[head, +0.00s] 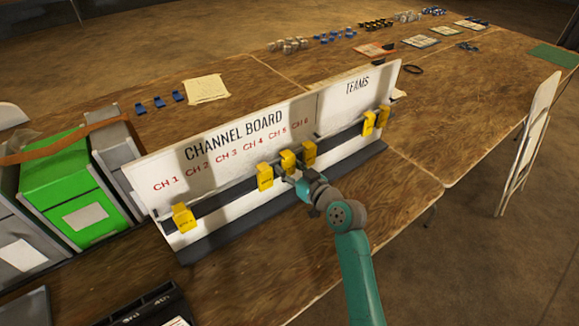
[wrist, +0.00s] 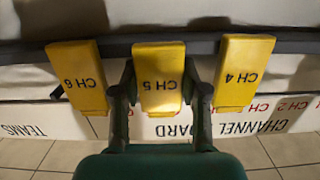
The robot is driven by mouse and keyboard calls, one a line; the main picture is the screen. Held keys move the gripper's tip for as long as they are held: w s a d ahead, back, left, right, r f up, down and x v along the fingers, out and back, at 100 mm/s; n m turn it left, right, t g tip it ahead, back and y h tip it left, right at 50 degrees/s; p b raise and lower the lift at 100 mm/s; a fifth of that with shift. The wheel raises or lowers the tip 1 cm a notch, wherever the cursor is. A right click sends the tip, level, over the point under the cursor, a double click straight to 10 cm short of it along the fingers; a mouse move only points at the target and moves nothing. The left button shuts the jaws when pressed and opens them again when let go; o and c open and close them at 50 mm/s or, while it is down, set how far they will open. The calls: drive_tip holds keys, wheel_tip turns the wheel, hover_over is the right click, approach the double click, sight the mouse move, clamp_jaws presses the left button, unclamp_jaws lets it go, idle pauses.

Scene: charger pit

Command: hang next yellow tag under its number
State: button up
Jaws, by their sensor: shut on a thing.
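The white channel board (head: 220,165) stands on the table, with red labels CH 1 to CH 6 above a dark rail (head: 225,188). My gripper (wrist: 160,92) is shut on the yellow CH 5 tag (wrist: 158,62), a finger on each side. The tag's upper end is at the rail. In the head view this tag (head: 288,161) is partly beside my gripper. The CH 6 tag (wrist: 78,75) and the CH 4 tag (wrist: 242,72) hang on either side, apart from the fingers. Another yellow tag (head: 183,217) hangs under CH 1. The rail between it and CH 4 is bare.
Two yellow tags (head: 368,123) hang at the TEAMS end. A green binder (head: 65,190) and grey binders stand left of the board. Blue clips (head: 159,101) and a paper sheet (head: 206,89) lie behind it. A folding chair (head: 528,140) stands at right.

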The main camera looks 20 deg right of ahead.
drive_tip(key=o, duration=1.2)
drive_tip(key=shift+c, duration=0.2)
drive_tip(key=shift+s, duration=0.1)
drive_tip(key=v, duration=1.2)
drive_tip(key=s+a+f+m+g+h, duration=0.1)
drive_tip(key=s+f+m+h, duration=0.15)
drive_tip(key=s+f, duration=0.55)
drive_tip(key=s+a+f+m+h, duration=0.1)
drive_tip(key=s+f+m+h, duration=0.2)
drive_tip(key=s, duration=0.9)
drive_tip(key=s+a+r+n, duration=0.1)
drive_tip(key=s+r, duration=0.1)
drive_tip(key=s, duration=0.9)
drive_tip(key=s+r+n, duration=0.1)
drive_tip(key=s+r, duration=0.2)
drive_tip(key=s, duration=0.8)
drive_tip(key=shift+a, duration=0.35)
